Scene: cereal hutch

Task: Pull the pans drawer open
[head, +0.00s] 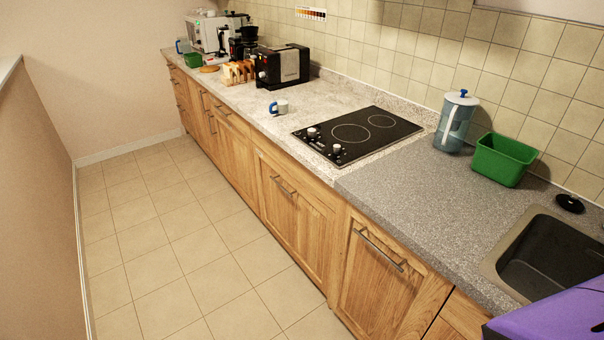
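A row of wooden cabinet fronts runs under the counter, and all of them look shut. A wide front (291,222) below the hob has a horizontal bar handle (283,186) near its top. Another front (380,287) closer to me has a bar handle (382,249). No label shows which one is the pans drawer. Smaller fronts with handles are at the far left end. Neither of my grippers is in view.
The tiled floor (170,240) before the cabinets is clear, with a wall on the left. A purple object (560,315) fills the lower right corner.

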